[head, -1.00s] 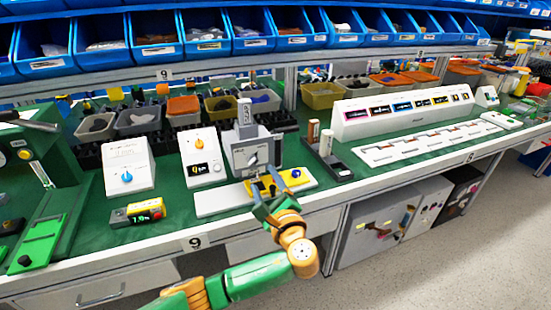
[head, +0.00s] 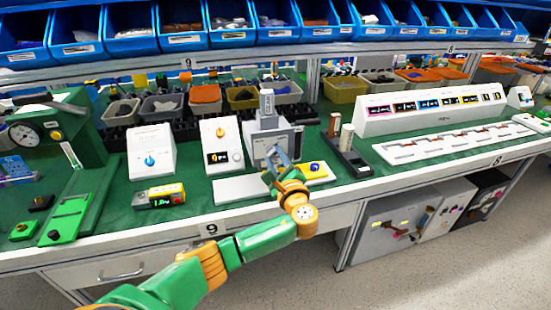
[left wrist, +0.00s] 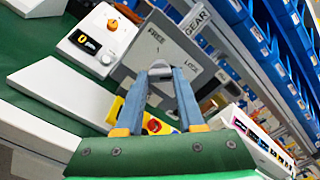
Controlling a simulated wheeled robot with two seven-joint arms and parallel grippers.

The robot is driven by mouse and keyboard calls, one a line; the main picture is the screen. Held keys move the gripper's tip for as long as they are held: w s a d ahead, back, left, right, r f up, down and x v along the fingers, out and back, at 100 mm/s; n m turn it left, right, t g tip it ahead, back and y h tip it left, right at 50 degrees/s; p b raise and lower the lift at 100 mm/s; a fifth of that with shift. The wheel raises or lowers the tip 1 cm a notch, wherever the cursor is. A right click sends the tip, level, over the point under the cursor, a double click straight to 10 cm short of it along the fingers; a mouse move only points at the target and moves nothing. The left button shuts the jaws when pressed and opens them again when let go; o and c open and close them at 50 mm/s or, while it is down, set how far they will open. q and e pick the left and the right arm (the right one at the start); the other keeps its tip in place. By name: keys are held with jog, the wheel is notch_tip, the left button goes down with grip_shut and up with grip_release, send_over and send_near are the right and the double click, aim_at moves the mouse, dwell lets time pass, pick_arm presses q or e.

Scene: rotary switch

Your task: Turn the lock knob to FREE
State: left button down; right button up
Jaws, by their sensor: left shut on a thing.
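The grey box (head: 290,141) with the lock knob stands on the green bench, behind a white plate and below a "GEAR" sign. In the left wrist view its grey panel (left wrist: 135,62) carries the label FREE (left wrist: 155,35) and a partly covered label that looks like LOCK (left wrist: 194,76). My left gripper (head: 271,170) is at the front of the box. In the left wrist view my left gripper (left wrist: 160,72) has its fingertips close together at the panel, shut on the knob between the labels. The fingers hide most of the knob, so its exact angle is unclear. My right gripper is out of view.
A yellow plate with a blue button (head: 315,167) lies just right of my gripper. White boxes with an orange knob (head: 220,132) and a blue knob (head: 150,160) stand to the left. A dark stand (head: 347,160) is at the right. The white plate (head: 235,189) is clear.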

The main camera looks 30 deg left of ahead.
pick_arm(q)
jog(key=shift+f+n, duration=0.1)
jog(key=shift+n, duration=0.2)
jog(key=n+b, duration=0.3)
jog(key=n, duration=0.1)
jog(key=shift+f, duration=0.15)
jog(key=n+b, duration=0.8)
jog(key=n, duration=0.3)
jog(key=shift+n+b, duration=0.8)
jog(key=shift+n, duration=0.3)
jog(key=shift+r+n, duration=0.25)
jog(key=shift+n, duration=0.05)
jog(key=c, duration=0.5)
grip_release()
